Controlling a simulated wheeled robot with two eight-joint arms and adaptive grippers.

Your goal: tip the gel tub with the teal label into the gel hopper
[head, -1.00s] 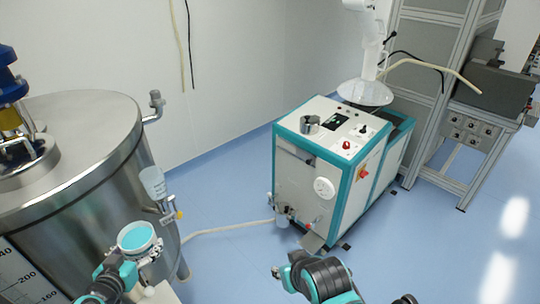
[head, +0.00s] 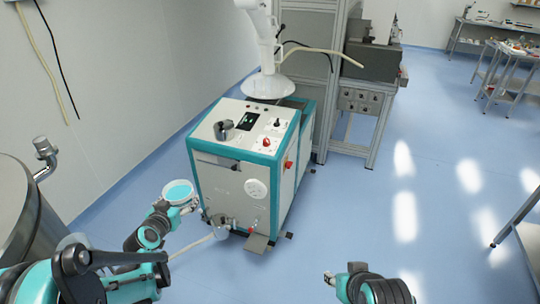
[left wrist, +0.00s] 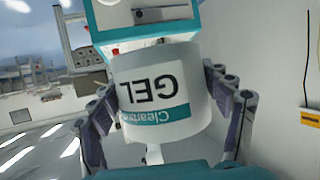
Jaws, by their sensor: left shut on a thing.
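The gel tub (head: 178,192) is a white round tub, open at the top with teal gel inside. In the left wrist view the tub (left wrist: 155,88) shows GEL in dark letters and a teal label band, upside down in the picture. My left gripper (head: 182,205) is shut on it, one finger on each side, and holds it roughly upright in the air. A metal cylinder (head: 224,131) sits on the top of the white and teal machine (head: 229,181); I take it for the gel hopper. The tub is apart from it, in front and to the left.
A large steel tank (head: 18,210) stands at the left edge. A white extraction hood (head: 268,86) hangs over the back of the machine. A hose (head: 190,246) runs on the floor. A grey rack (head: 307,45) stands behind. The blue floor at right is open.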

